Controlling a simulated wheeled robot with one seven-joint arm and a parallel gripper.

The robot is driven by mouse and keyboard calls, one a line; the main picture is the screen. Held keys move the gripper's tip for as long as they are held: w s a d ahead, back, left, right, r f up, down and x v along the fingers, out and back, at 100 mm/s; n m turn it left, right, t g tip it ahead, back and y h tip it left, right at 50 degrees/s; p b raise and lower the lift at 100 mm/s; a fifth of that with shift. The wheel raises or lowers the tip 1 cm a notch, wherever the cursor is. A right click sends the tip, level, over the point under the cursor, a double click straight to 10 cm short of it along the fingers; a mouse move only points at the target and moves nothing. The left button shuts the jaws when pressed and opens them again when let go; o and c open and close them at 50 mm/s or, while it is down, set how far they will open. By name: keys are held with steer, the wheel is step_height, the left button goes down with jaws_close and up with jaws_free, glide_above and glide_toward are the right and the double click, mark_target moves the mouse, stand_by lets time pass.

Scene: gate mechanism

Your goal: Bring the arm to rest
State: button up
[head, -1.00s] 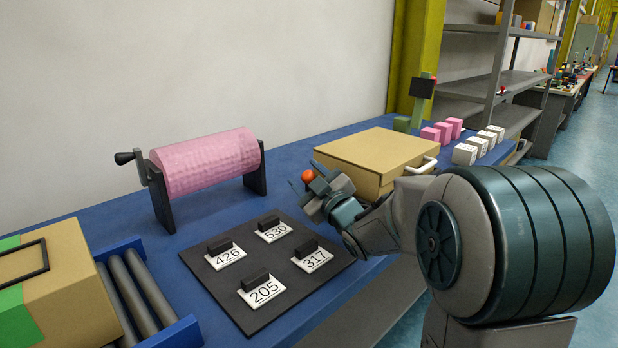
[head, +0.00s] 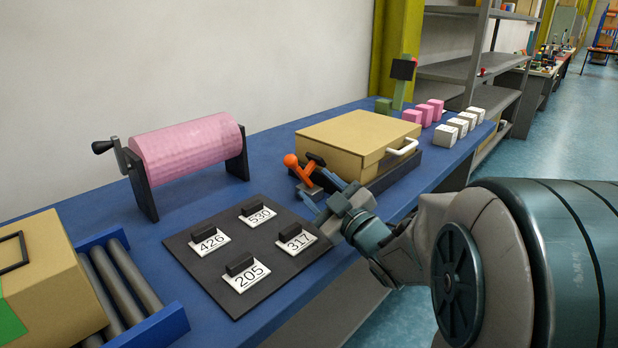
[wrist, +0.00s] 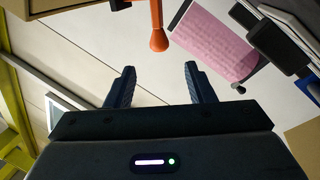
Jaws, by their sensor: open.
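My gripper (head: 314,189) is open and empty at the front right of the orange lever (head: 300,170), just behind the number board in the head view. The lever has a round orange knob and tilts to the left; its base is partly hidden by my gripper. In the wrist view, the two dark fingers of my gripper (wrist: 158,86) stand wide apart with nothing between them. The orange lever (wrist: 158,36) shows beyond the fingertips, apart from them.
A tan lidded box (head: 357,138) with a white handle stands close behind my gripper. The dark board (head: 211,264) with several numbered tabs lies in front. A pink crank drum (head: 186,151) and rollers (head: 128,277) are at left. Pink and white blocks stand at the back right.

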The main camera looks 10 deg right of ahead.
steer(key=shift+s, duration=0.25)
steer(key=s+d+r+m+g+h+p, duration=0.45)
steer(key=m+g+h+p, duration=0.3)
steer(key=p, duration=0.45)
steer(key=s+a+r+m+g+p, duration=0.1)
steer(key=s+g+p, duration=0.3)
steer(key=s, duration=0.4)
steer(key=s+a+r+m+g+p, duration=0.1)
steer(key=s+a+m+g+p, duration=0.2)
steer(key=s, duration=0.5)
steer(key=shift+s+a+g+p, duration=0.25)
steer(key=shift+a+g+p, duration=0.3)
steer(key=shift+a, duration=0.25)
steer(key=shift+y, duration=0.25)
